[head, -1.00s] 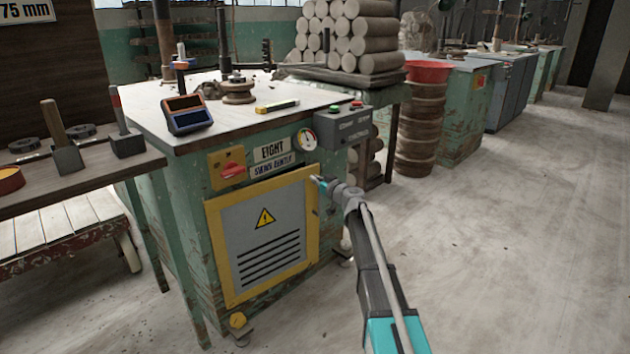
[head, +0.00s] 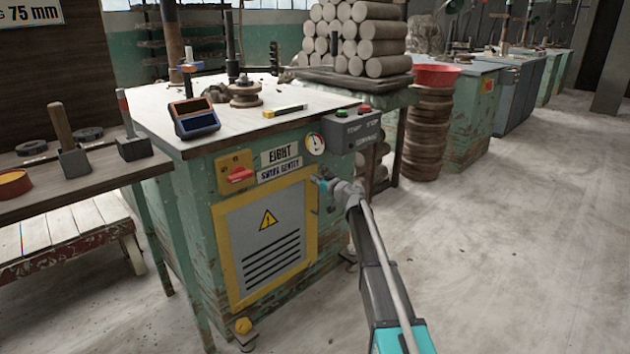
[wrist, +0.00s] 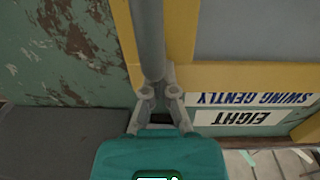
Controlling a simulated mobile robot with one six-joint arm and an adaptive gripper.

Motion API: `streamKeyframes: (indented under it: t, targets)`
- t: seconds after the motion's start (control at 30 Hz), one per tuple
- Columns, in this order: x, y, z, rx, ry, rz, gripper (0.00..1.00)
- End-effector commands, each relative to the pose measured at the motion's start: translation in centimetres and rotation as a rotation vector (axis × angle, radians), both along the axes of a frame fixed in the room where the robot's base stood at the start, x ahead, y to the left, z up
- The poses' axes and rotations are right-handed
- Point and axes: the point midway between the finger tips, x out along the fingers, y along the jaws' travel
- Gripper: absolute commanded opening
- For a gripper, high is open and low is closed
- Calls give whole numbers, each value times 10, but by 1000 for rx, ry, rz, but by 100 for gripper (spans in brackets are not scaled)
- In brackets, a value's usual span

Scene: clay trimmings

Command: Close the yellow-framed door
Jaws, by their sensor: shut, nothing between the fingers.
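The yellow-framed door (head: 265,240) is a grey panel with a warning triangle and dark slots, on the front of the green machine cabinet. It looks flush or nearly flush with the cabinet front; no clear gap shows along its top. My gripper (head: 320,182) is at the door's upper right corner, shut with nothing in it. In the wrist view, the gripper (wrist: 158,92) is in front of the yellow frame (wrist: 235,76), beside the corner. A grey bar (wrist: 150,40) runs up from the fingers there; I cannot tell whether they touch the door.
A grey button box (head: 350,130) juts out above right of my gripper. A red switch (head: 238,174) and label plates sit above the door. A wooden bench (head: 60,195) stands left. Stacked rings under a red bowl (head: 437,76) stand behind right. The floor at right is clear.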

Motion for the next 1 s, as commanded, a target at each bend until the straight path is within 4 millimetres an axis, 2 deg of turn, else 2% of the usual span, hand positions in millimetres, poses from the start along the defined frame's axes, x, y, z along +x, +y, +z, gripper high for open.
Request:
streamKeyframes:
  t: [0.03,0.23,0.53,0.87,1.0]
  targets:
    - [6,6,1,5,0,3,0]
    - [8,13,2,7,1,9,0]
    - [6,10,2,9,0,12,0]
    - [-22,-21,1,4,-1,5,0]
    - [-43,-39,0,3,0,3,0]
